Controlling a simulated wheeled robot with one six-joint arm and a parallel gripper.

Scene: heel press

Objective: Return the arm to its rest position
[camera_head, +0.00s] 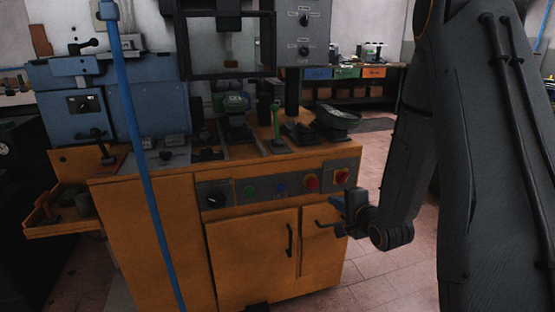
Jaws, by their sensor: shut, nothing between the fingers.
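My dark arm (400,165) hangs at the right of the view, its large upper link close to the camera. My gripper (334,212) is at the arm's lower end and points left, in front of the right end of the orange machine cabinet (140,230). It looks shut and empty. I cannot tell how large the gap to the cabinet is.
The heel press stands on the cabinet, with a dark-framed guard (225,75) and a green-handled lever (276,125). A blue upright pole (145,170) crosses the left. A bench with coloured bins (346,72) is behind. Tiled floor (385,290) is open at lower right.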

